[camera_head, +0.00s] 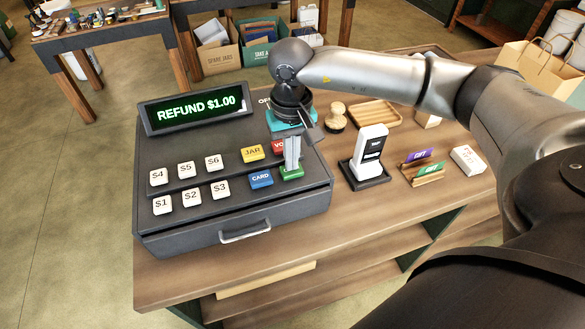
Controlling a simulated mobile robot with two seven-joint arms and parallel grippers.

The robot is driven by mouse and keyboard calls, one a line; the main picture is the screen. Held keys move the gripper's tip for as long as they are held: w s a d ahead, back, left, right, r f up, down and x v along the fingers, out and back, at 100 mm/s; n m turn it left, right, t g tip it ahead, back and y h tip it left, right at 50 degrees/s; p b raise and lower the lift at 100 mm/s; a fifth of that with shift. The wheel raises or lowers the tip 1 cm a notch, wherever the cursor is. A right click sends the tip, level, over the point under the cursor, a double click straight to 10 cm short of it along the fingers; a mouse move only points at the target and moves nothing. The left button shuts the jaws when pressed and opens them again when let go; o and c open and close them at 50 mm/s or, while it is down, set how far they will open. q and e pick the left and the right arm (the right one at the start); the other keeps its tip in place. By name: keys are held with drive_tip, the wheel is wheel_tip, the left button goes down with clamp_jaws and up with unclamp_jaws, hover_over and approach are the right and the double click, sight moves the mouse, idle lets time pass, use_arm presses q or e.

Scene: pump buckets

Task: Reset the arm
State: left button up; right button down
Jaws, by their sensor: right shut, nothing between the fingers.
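My right arm reaches in from the right side of the head view. My right gripper (292,153) points down over the cash register (225,215), with its fingers together and empty. The fingertips are at the green key, partly covering it and the red key beside it; I cannot tell whether they touch. The register's display (197,107) reads "REFUND $1.00". White dollar keys, a yellow JAR key (252,154) and a blue CARD key (260,179) show on its sloped face. The drawer is shut. My left gripper is not in view.
Right of the register on the wooden counter (300,230) stand a white card reader (369,150), a wooden stamp (335,117), a wooden tray (374,113), gift cards in a holder (424,171) and a white box (467,160). A paper bag stands at the far right.

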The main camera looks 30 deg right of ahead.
drive_tip(key=shift+f+b, duration=0.3)
drive_tip(key=shift+f, duration=0.05)
drive_tip(key=shift+r, duration=0.15)
drive_tip(key=shift+r+p, duration=2)
drive_tip(key=shift+r, duration=1.45)
drive_tip(key=shift+f, duration=0.1)
